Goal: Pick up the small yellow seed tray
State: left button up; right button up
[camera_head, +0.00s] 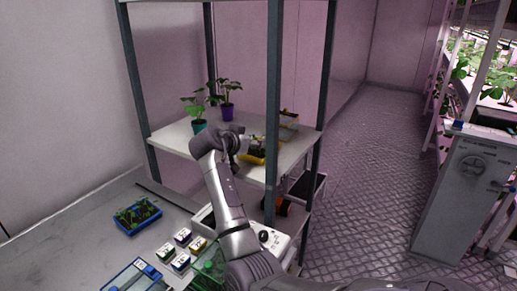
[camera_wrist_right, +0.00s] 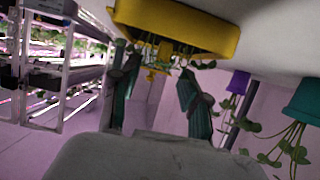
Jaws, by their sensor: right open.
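The small yellow seed tray (camera_head: 253,159) with green seedlings stands on the white shelf (camera_head: 180,136) of the rack, partly hidden by my right arm and the rack post. In the right wrist view the yellow tray (camera_wrist_right: 190,32) appears upside down at the top, its seedlings hanging down in the picture. My right gripper (camera_head: 236,151) is just left of the tray in the head view. In the wrist view its two dark fingers (camera_wrist_right: 156,70) are apart, with the tray in front of them. Whether they touch it cannot be told. My left gripper is not in view.
A teal pot (camera_head: 199,126) and a purple pot (camera_head: 227,111) with plants stand further back on the shelf. Rack posts (camera_head: 273,100) rise close to my right arm. A blue seedling tray (camera_head: 138,215) and small labelled boxes (camera_head: 182,237) lie on the lower table.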

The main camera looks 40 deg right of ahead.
aim_at(257, 150)
jog(key=shift+x, duration=1.55)
jog(key=shift+a+r, duration=0.1)
jog(key=shift+a, duration=0.1)
jog(key=shift+c, duration=0.8)
grip_shut()
